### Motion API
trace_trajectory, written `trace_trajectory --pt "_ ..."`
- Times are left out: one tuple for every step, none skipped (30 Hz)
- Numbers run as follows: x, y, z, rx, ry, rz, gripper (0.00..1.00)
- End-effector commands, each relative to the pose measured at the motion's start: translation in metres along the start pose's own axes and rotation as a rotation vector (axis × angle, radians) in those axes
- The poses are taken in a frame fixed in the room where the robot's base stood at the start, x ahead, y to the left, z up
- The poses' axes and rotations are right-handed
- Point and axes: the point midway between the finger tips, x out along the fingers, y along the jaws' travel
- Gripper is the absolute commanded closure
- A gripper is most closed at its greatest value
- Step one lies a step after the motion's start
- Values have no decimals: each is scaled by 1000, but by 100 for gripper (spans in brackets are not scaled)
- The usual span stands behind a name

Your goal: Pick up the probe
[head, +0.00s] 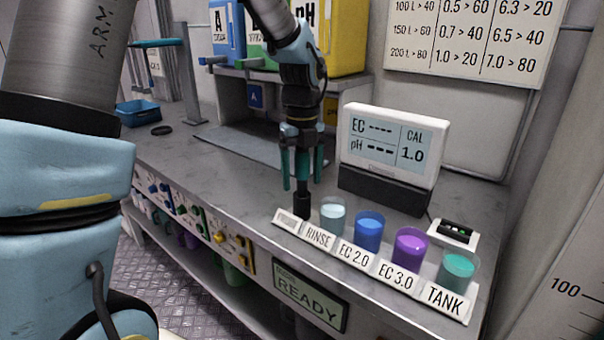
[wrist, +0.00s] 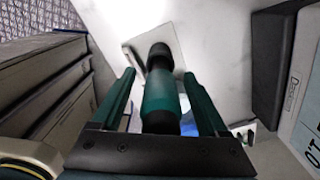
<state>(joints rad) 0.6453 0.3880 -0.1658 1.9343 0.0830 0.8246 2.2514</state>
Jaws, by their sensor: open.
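The probe (wrist: 160,98) has a teal body with dark ends. In the wrist view it lies between the two teal fingers of my gripper (wrist: 158,82), with visible gaps on both sides. In the head view my gripper (head: 302,172) points straight down over the black probe holder (head: 302,204), behind the leftmost label. The fingers are open around the probe and hide most of it there. The probe looks upright, its lower end at the black holder. I cannot tell how deep it sits.
Right of the holder stand cups: clear rinse (head: 333,216), blue EC 2.0 (head: 369,232), purple EC 3.0 (head: 410,249) and teal tank (head: 458,270). The meter (head: 388,155) stands close behind. Colored jugs (head: 340,35) stand on a shelf. The bench left of the holder is clear.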

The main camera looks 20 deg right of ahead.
Motion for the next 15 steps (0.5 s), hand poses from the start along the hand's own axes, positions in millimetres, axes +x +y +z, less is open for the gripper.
trace_trajectory --pt "0 0 0 0 0 0 23" --pt "0 0 0 0 0 0 23" --pt "0 0 0 0 0 0 23" --pt "0 0 0 0 0 0 25" --pt "0 0 0 0 0 0 29" --pt "0 0 0 0 0 0 33" --pt "0 0 0 0 0 0 37" --pt "0 0 0 0 0 0 40" --pt "0 0 0 0 0 0 44" --pt "0 0 0 0 0 0 48" --pt "0 0 0 0 0 0 51" --pt "0 0 0 0 0 0 56" --pt "0 0 0 0 0 0 59" --pt "0 0 0 0 0 0 62" --pt "0 0 0 0 0 0 67"
